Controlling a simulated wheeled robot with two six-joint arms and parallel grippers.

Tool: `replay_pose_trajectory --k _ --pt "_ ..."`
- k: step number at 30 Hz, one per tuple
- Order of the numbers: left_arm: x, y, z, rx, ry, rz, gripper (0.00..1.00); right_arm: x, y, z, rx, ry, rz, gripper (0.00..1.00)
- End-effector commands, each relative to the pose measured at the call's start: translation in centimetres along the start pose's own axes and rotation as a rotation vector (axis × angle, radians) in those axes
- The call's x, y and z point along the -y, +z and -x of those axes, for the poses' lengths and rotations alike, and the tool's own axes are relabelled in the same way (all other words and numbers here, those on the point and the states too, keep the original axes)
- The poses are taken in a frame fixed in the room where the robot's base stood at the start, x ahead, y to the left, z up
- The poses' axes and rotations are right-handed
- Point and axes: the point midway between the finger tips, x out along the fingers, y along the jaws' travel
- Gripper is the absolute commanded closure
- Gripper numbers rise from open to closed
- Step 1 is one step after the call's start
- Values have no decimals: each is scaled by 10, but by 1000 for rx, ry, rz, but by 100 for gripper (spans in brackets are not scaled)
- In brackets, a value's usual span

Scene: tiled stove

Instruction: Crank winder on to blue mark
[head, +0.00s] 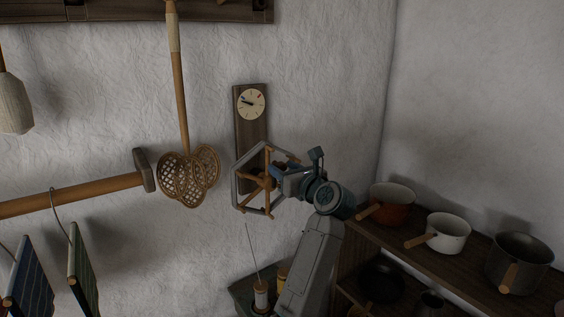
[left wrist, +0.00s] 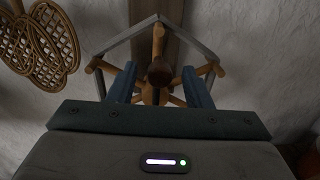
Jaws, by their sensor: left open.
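The winder (head: 263,206) is a wooden-spoked reel with a grey angular rim, mounted on an upright dark board (head: 246,135) on the wall. A round cream dial (head: 251,104) sits on the board above it. Its dark hand points left and slightly up; small coloured marks show, but whether the hand meets the blue one is too small to tell. My left gripper (head: 278,170) is at the reel's right front. In the left wrist view its two blue fingers (left wrist: 160,88) stand apart, with the brown crank knob (left wrist: 160,73) between them; contact cannot be told.
A shelf (head: 449,262) with an orange pot (head: 391,205), a white pot (head: 447,232) and a dark pot (head: 519,262) stands at right. Thread spools (head: 261,295) stand below.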

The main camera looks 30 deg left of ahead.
Motion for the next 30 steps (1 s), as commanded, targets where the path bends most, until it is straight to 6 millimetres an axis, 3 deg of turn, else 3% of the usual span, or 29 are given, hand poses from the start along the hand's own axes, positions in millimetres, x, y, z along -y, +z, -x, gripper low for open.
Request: replay_pose_trajectory --k 6,14,21,30 --pt "0 1 -16 0 1 -1 55 0 5 6 5 -1 0 64" --pt "0 0 -17 0 0 0 55 0 11 6 11 -1 0 64" --pt "0 0 -17 0 0 0 98 0 11 6 11 -1 1 64" --pt "1 0 -17 -1 0 -12 100 0 9 7 8 0 0 64"
